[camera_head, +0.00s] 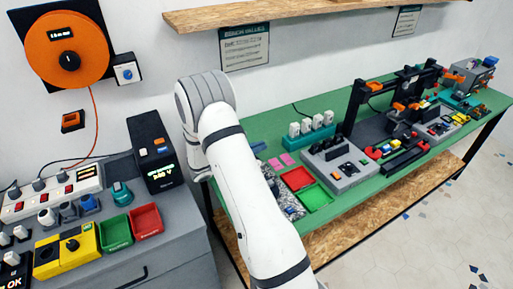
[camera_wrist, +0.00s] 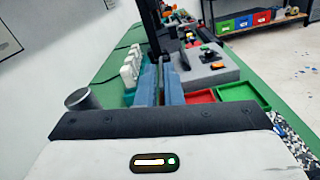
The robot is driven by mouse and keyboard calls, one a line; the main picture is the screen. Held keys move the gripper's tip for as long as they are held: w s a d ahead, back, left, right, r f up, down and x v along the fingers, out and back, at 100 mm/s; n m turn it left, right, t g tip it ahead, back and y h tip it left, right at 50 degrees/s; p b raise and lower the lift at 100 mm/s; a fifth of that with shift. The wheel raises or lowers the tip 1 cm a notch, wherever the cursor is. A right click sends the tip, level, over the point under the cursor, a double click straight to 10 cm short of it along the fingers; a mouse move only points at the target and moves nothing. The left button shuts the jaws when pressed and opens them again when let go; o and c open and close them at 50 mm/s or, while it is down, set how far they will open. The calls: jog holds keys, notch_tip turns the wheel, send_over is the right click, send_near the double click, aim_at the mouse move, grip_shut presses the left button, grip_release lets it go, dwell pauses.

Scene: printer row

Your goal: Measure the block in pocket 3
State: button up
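My gripper (camera_wrist: 160,85) shows in the wrist view as two blue-grey fingers close together, with a narrow gap between them. I cannot tell whether anything is held there. In the head view my white arm hides most of the gripper. No pocket number is readable, so I cannot tell which is pocket 3 or which block is in it. A teal rack (camera_head: 325,136) holding several white pieces (camera_head: 307,126) stands on the green bench; the white pieces also show in the wrist view (camera_wrist: 130,68). A grey unit (camera_head: 341,172) with dark parts on top is in front of the rack.
Red (camera_head: 296,179) and green (camera_head: 317,196) trays lie beside my arm on the green bench (camera_head: 262,125). A black gantry (camera_head: 365,98) stands farther right. The left bench carries a black display box (camera_head: 150,140), a yellow device (camera_head: 68,252) and green (camera_head: 115,232) and red (camera_head: 146,220) trays.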

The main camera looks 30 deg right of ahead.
jog(key=o, duration=0.5)
jog(key=shift+o, duration=0.2)
jog(key=shift+a, duration=0.1)
jog(key=a+b, duration=0.3)
jog(key=a, duration=0.4)
jog(key=shift+s+a, duration=0.15)
jog(key=shift+a, duration=0.2)
